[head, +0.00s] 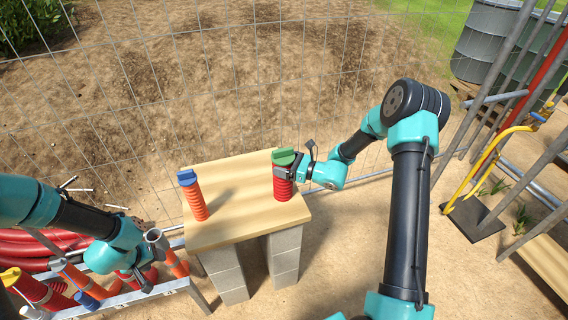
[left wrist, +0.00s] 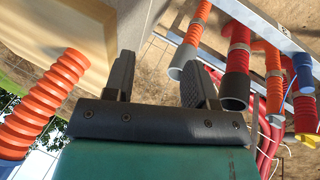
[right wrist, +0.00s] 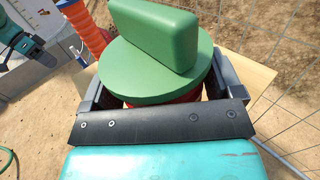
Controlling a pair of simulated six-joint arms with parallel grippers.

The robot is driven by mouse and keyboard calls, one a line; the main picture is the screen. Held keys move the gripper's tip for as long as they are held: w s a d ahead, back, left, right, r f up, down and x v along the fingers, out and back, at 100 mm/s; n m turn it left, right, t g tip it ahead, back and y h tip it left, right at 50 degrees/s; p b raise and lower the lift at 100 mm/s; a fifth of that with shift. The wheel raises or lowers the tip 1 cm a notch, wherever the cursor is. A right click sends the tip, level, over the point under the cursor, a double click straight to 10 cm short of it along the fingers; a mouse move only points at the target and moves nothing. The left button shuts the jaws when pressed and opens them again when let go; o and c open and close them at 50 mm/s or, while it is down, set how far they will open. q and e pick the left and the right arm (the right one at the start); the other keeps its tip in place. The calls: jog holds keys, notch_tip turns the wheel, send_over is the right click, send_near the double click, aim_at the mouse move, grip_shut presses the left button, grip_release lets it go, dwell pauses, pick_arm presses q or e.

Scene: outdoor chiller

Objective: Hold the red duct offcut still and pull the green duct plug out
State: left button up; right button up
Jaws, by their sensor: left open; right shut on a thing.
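The red duct offcut (head: 283,187) stands upright at the right side of the wooden board. The green duct plug (head: 284,156) sits in its top, with a round flange and a raised grip bar. The plug (right wrist: 155,65) fills the middle of the right wrist view; a little red (right wrist: 165,102) shows beneath it. My right gripper (head: 284,171) is shut around the offcut's upper end, just under the plug's flange. My left gripper (left wrist: 158,80) is open and empty. In the head view it is low at the left, beside the rack and partly hidden by its own wrist.
An orange duct with a blue plug (head: 188,178) stands on the board's left side. The board (head: 237,222) rests on grey blocks. A metal rack (head: 180,287) holding several ducts stands lower left, close to my left gripper. Wire fencing runs behind the board.

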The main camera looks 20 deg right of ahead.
pick_arm(q)
jog(key=w+d+r+m+t+h, duration=0.1)
jog(key=w+d+r+m, duration=0.1)
jog(key=w+d+r, duration=0.55)
jog(key=w+d+r+m+t+h, duration=0.15)
jog(key=w+r, duration=0.25)
jog(key=r, duration=0.7)
jog(key=w+d+r+m+h, duration=0.2)
jog(key=w+d+r, duration=0.35)
jog(key=r, duration=0.35)
jog(key=d+r+m+g, duration=0.1)
jog(key=d+r+m, duration=0.15)
jog(key=d, duration=0.35)
jog(key=m+g, duration=0.5)
jog(key=m, duration=0.7)
send_near(279, 150)
jog(key=shift+d+f, duration=0.1)
jog(key=shift+d, duration=0.3)
jog(key=shift+x, duration=5)
jog(key=shift+a+f, duration=0.15)
jog(key=shift+f, duration=0.05)
